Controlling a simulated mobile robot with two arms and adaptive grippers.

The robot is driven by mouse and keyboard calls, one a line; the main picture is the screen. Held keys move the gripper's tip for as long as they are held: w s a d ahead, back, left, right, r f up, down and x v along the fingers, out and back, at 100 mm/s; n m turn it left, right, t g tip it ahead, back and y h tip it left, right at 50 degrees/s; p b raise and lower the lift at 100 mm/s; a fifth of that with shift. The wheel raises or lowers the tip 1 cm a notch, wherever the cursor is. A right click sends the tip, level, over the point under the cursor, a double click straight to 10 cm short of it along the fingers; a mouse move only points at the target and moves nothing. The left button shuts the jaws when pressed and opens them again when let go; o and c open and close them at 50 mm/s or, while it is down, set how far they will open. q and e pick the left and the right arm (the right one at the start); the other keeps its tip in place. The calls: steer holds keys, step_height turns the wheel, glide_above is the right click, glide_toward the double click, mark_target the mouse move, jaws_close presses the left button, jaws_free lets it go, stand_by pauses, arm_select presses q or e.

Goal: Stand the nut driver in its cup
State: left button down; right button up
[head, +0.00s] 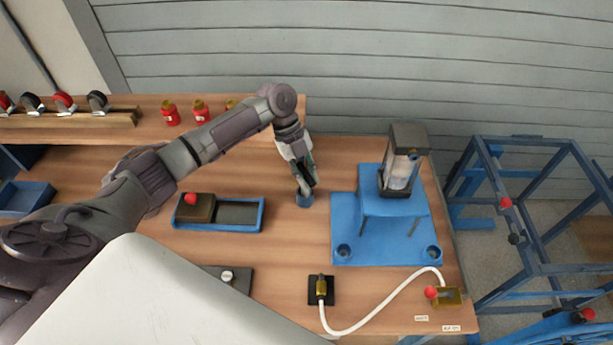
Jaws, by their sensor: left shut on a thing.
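My left gripper (304,184) comes down from the arm's wrist, with its fingertips right above a small blue-grey cup (305,200) on the wooden bench. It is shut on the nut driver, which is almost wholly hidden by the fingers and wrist. I cannot tell how far the tool reaches into the cup. My right gripper is out of view.
A blue tray (240,229) with a red-knobbed block stands left of the cup. A blue fixture (385,245) with a raised stand and clear cylinder (401,172) is close on the right. A white hose (375,318) curves along the front. Red jars (170,114) stand on the back shelf.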

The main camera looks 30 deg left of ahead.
arm_select(q)
steer(key=shift+s+d+f+g, duration=0.15)
steer(key=shift+s+f, duration=0.3)
steer(key=shift+f, duration=0.25)
steer(key=shift+s+d+f+g, duration=0.15)
steer(key=shift+s+f, duration=0.25)
steer(key=shift+f, duration=0.3)
steer(key=shift+s+f+b, duration=0.3)
steer(key=shift+f+b, duration=0.15)
steer(key=shift+f, duration=0.1)
steer(key=shift+s+f+b, duration=0.25)
steer(key=shift+f+b, duration=0.2)
steer(key=shift+f, duration=0.05)
stand_by(0.5)
steer(key=c, duration=0.6)
jaws_free()
steer(key=shift+o, duration=0.2)
steer(key=r+p, duration=0.2)
steer(key=w+r+p, duration=0.1)
steer(key=r+p, duration=0.1)
steer(key=shift+w+a+r, duration=0.15)
steer(key=r+p, duration=0.2)
steer(key=shift+a+r, duration=0.2)
steer(key=shift+r, duration=0.1)
